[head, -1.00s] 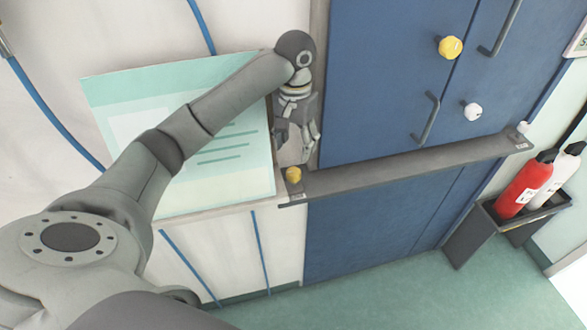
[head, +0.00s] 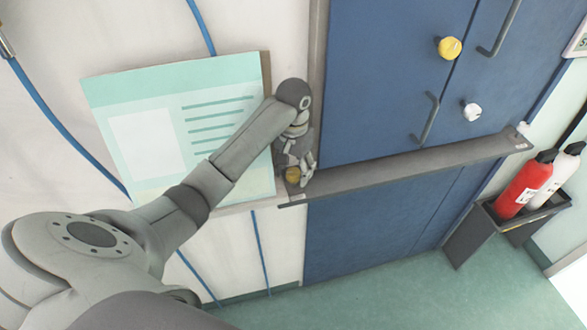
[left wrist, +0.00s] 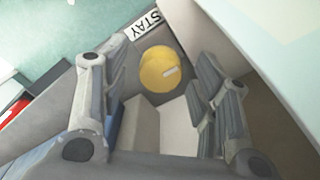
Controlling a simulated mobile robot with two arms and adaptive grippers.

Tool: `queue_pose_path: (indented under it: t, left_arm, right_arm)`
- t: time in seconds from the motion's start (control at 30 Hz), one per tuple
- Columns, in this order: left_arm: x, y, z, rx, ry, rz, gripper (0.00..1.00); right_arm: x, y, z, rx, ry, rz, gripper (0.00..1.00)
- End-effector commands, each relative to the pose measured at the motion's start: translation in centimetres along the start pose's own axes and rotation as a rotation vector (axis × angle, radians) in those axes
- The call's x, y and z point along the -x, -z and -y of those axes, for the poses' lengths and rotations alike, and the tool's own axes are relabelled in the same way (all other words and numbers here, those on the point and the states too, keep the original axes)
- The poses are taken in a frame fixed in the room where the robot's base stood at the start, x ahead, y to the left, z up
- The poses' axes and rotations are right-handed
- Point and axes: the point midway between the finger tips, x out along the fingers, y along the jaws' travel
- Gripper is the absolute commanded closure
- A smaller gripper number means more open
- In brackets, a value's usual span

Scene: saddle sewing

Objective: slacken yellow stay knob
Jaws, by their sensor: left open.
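The yellow stay knob (head: 292,175) sits at the left end of the grey bar (head: 400,170) across the blue doors. In the left wrist view the round yellow knob (left wrist: 161,69) with a pale mark lies beyond and between the open fingers, beside a white label reading STAY (left wrist: 146,24). My left gripper (head: 300,174) is open at the knob in the head view; the wrist view shows its two fingers (left wrist: 160,90) on either side. I cannot tell whether they touch it. My right gripper is not in view.
Another yellow knob (head: 449,47) and a white knob (head: 472,112) are on the blue doors, with grey handles (head: 428,118). A pale green board (head: 180,120) hangs left of my arm. Red (head: 524,187) and white extinguishers stand at right.

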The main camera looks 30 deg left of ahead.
Motion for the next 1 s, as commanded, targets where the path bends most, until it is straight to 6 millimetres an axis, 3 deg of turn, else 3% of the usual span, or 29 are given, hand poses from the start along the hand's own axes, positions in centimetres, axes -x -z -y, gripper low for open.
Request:
queue_pose_path:
  t: [0.3, 0.67, 1.0]
  left_arm:
    - [-0.24, 0.00, 0.04, 0.001, 0.000, 0.000, 0.44]
    - [-0.21, 0.00, 0.03, 0.001, 0.000, 0.000, 0.90]
    - [-0.20, 0.02, 0.01, 0.054, 0.000, -0.001, 0.90]
  right_arm:
    - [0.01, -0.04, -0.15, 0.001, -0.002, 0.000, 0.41]
    - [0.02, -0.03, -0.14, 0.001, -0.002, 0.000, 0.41]
    - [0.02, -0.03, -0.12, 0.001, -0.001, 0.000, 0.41]
